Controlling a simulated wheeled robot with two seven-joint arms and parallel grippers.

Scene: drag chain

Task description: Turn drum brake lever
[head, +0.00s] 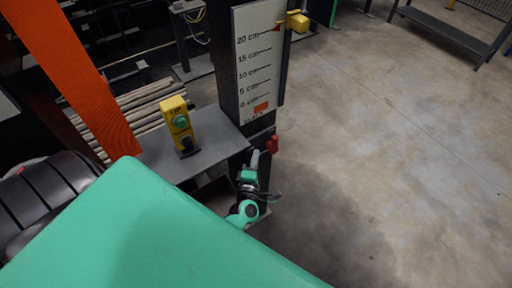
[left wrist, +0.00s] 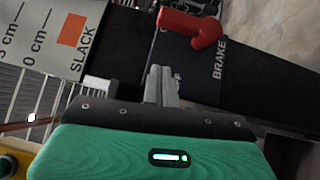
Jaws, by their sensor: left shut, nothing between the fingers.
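The red brake lever (head: 272,144) is on the side of the dark post, below the scale board. In the left wrist view the red lever (left wrist: 196,27) shows at the top, on a dark plate (left wrist: 165,60) marked BRAKE. My left gripper (head: 256,158) is just below and left of the lever in the head view. In the left wrist view its grey fingers (left wrist: 160,84) are together and empty, a little apart from the lever in the picture. Whether they touch the lever is not visible. My right gripper is not in view.
A white scale board (head: 260,60) marked in cm and SLACK is on the post. A yellow button box (head: 177,122) stands on a grey shelf (head: 215,140) to the left. An orange band (head: 85,75) crosses the upper left. Open concrete floor (head: 400,150) lies to the right.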

